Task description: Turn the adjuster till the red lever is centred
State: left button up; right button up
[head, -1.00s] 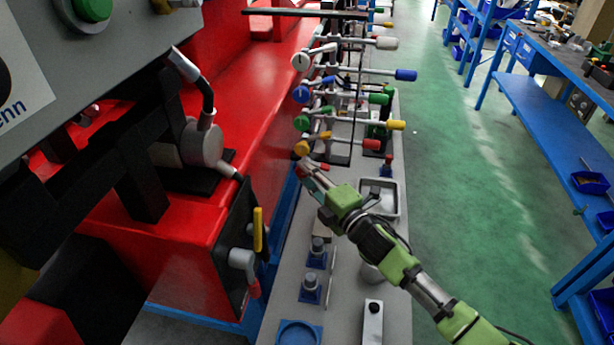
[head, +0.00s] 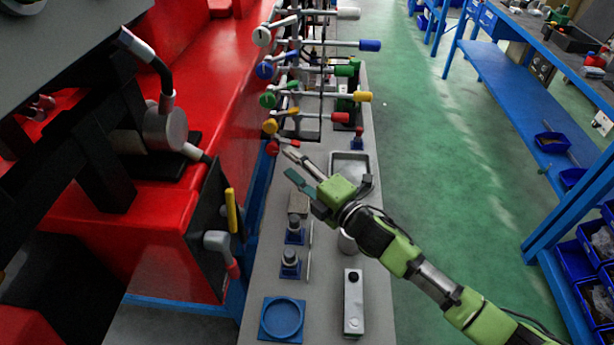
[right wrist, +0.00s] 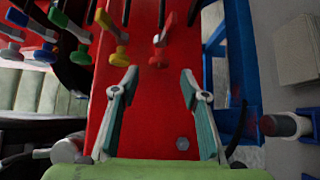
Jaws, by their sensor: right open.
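The red lever (head: 340,117) is the nearest of the levers on the stand. Its rod points right in the head view. The red adjuster (head: 272,147) is the lowest of the coloured knobs at the stand's left side. My right gripper (head: 291,164) is open and empty, just right of and below the red adjuster, with a small gap showing. My left gripper is not in view.
A yellow adjuster (head: 270,126) and a green adjuster (head: 268,100) sit close above the red one. A metal tray (head: 350,164) stands right of the gripper. Blue holders (head: 290,270) and a blue dish (head: 282,319) lie nearer. Green floor is free at right.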

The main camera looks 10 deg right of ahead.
jog(key=v, duration=0.5)
jog(key=shift+s+d, duration=0.15)
jog(key=shift+s, duration=0.1)
